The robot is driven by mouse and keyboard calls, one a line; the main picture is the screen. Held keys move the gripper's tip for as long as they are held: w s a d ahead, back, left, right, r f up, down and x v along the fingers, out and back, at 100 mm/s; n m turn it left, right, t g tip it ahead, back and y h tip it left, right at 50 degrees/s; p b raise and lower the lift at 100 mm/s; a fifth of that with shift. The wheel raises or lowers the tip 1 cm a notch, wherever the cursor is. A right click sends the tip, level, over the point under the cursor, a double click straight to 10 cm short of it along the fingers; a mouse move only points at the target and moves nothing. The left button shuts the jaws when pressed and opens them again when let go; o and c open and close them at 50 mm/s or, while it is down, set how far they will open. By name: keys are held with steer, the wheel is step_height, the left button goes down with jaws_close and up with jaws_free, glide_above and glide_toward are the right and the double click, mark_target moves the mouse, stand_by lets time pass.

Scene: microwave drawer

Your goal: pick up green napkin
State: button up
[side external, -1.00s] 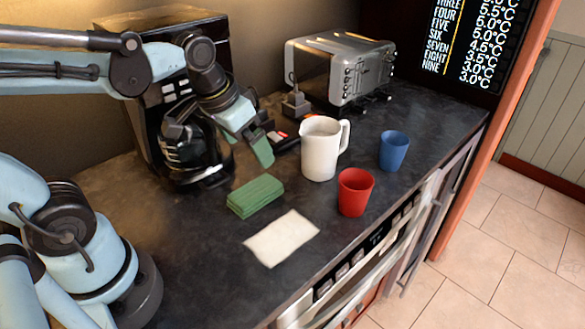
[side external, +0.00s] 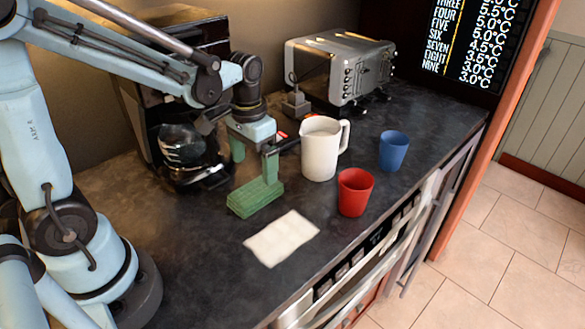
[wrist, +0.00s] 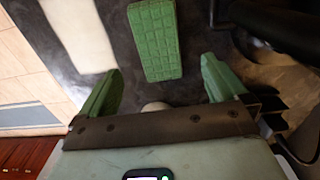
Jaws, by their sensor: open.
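The green napkin (side external: 252,201) is a thick folded stack lying flat on the dark counter, in front of the coffee maker. It also shows at the top middle of the wrist view (wrist: 153,40). My gripper (side external: 254,171) is open and points down, with its green fingers above and just behind the napkin. In the side view one finger overlaps the napkin's back edge; I cannot tell if it touches. In the wrist view the napkin lies ahead of the gap between the fingers (wrist: 161,65). Nothing is held.
A white napkin (side external: 282,238) lies in front of the green one. A white pitcher (side external: 320,155), a red cup (side external: 354,195) and a blue cup (side external: 394,150) stand to the right. The coffee maker (side external: 183,150) is close behind at left. A toaster (side external: 335,68) stands at the back.

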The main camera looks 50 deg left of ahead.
mark_target(254, 189)
steer(key=shift+s+f, duration=0.15)
steer(key=shift+f, duration=1.45)
steer(key=shift+s+f, duration=0.15)
steer(key=shift+f, duration=1.45)
steer(key=shift+c, duration=0.5)
steer(key=c, duration=1)
steer(key=shift+r, duration=0.1)
steer(key=shift+r, duration=0.35)
step_height(254, 189, up, 4)
steer(key=shift+d+f, duration=0.1)
steer(key=shift+f, duration=0.1)
steer(key=s+d+r, duration=0.1)
steer(key=d+r, duration=0.1)
steer(key=d, duration=0.1)
steer(key=s+d+r, duration=0.2)
steer(key=d, duration=0.2)
steer(key=s+d+r, duration=0.2)
steer(key=d, duration=0.1)
steer(key=shift+d+r, duration=0.25)
steer(key=shift+r, duration=0.05)
